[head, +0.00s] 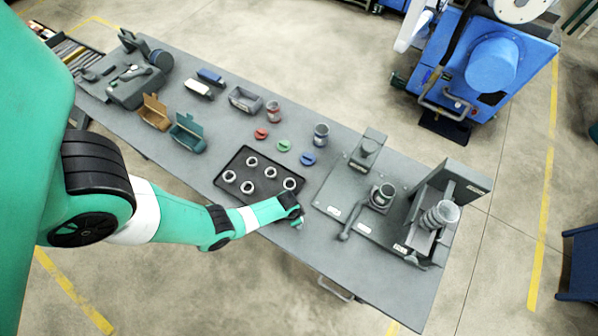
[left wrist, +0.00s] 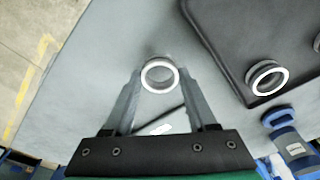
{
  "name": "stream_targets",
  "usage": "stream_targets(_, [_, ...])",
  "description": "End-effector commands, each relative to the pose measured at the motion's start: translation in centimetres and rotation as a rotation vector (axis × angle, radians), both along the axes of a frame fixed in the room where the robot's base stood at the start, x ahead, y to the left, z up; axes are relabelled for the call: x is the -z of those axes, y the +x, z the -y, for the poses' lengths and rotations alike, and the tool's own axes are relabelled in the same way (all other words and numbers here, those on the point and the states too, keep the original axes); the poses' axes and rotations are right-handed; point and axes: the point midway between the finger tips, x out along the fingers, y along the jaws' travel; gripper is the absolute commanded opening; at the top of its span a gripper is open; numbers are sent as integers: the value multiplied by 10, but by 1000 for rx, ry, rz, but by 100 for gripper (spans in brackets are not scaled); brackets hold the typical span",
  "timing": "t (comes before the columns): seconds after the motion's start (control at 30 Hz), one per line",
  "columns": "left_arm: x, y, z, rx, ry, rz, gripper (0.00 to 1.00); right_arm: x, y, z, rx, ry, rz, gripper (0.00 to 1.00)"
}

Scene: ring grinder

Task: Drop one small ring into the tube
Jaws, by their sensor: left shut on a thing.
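My left gripper (head: 298,222) is just off the right corner of the black tray (head: 222,187), low over the grey table. In the left wrist view, its fingers (left wrist: 160,88) are shut on a small pale metal ring (left wrist: 160,65), held at the fingertips with its opening facing the camera. Several similar rings (head: 289,184) lie in the tray; one (left wrist: 266,67) also shows in the left wrist view. A ribbed grey cylinder (head: 440,214), possibly the tube, stands in the fixture at the right. A shorter hollow cylinder (head: 382,193) is left of it. My right gripper is out of view.
A grey base plate (head: 335,188) with a lever (head: 350,222) and an upright block (head: 368,146) lies right of my gripper. Red, green and blue caps (head: 283,145) and jars (head: 321,132) stand behind the tray. Bins (head: 187,132) and tools fill the left.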

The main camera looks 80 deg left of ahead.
Motion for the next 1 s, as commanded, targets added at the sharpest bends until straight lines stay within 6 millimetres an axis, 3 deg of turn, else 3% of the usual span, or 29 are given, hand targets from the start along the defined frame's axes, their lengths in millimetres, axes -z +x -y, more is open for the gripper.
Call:
stream_targets(0.03, [19, -1, 0, -2, -1, -2, 0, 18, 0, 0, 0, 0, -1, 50])
stream_targets(0.07, [22, -1, 0, -2, -1, -2, 0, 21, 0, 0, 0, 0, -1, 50])
stream_targets(0.47, [23, -2, 0, -2, -1, -2, 0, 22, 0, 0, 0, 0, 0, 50])
stream_targets(0.5, [22, -2, 0, -2, -1, -2, 63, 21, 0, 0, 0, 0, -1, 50])
stream_targets(0.6, [22, -2, 0, -2, -1, -2, 81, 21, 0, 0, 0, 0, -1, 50])
stream_targets(0.67, [22, -2, 0, -2, -1, -2, 88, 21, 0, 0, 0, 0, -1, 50])
stream_targets(1.0, [16, -2, 0, -2, -1, -2, 88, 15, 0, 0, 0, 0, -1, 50])
